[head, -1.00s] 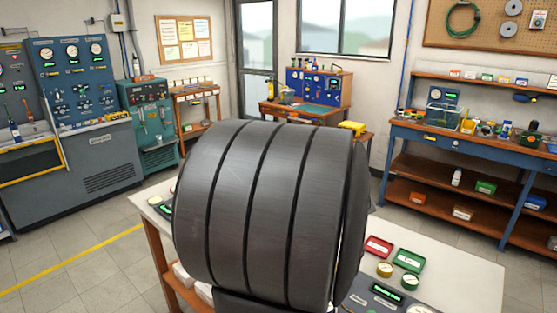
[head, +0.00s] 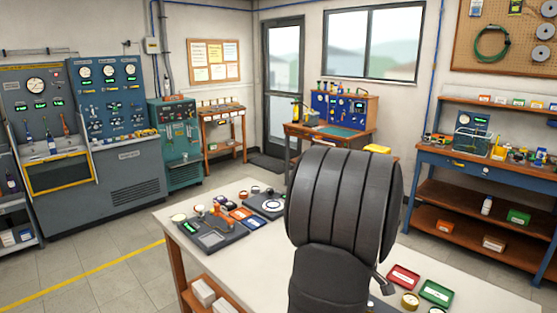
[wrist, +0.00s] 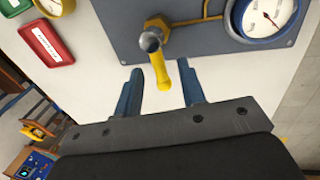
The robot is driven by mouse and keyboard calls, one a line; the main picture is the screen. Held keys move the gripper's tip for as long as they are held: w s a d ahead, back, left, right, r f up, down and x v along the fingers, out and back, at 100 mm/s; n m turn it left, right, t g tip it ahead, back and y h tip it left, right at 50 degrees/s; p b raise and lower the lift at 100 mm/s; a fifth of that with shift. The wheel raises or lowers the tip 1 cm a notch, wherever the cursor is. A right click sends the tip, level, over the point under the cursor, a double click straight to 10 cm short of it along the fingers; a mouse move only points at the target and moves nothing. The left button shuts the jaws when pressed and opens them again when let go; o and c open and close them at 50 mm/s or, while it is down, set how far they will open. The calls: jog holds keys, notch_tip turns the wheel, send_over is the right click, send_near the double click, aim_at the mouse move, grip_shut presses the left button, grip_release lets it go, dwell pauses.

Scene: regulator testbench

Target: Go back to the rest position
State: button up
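My gripper (wrist: 161,90) is open in the wrist view, with its two blue fingers apart. Nothing shows clamped between them. A yellow lever handle (wrist: 160,70) with a round metal end shows just beyond the fingertips, on a grey panel (wrist: 200,45). I cannot tell how far apart they are. A dial gauge (wrist: 268,17) sits on the same panel. In the head view my dark arm link hides the gripper and most of this panel.
A red tray (head: 403,279) and a green tray (head: 436,293) lie right of my arm on the white table (head: 470,305). A tool panel (head: 211,234) with small parts lies on the left. A blue workbench (head: 480,171) stands at the back right.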

jog(key=shift+f, duration=0.2)
notch_tip(320, 180, up, 17)
jog(key=s+a, duration=0.2)
jog(key=f, duration=0.5)
jog(key=w+d+f, duration=0.1)
jog(key=f, duration=0.5)
jog(key=w+d+f, duration=0.1)
jog(key=f, duration=0.5)
jog(key=shift+f, duration=0.2)
jog(key=shift+w+r+m, duration=0.15)
jog(key=shift+r+m, duration=0.05)
jog(key=shift+m, duration=0.2)
jog(key=shift+w+d+m, duration=0.2)
jog(key=shift+d+m, duration=0.1)
jog(key=shift+m, duration=0.8)
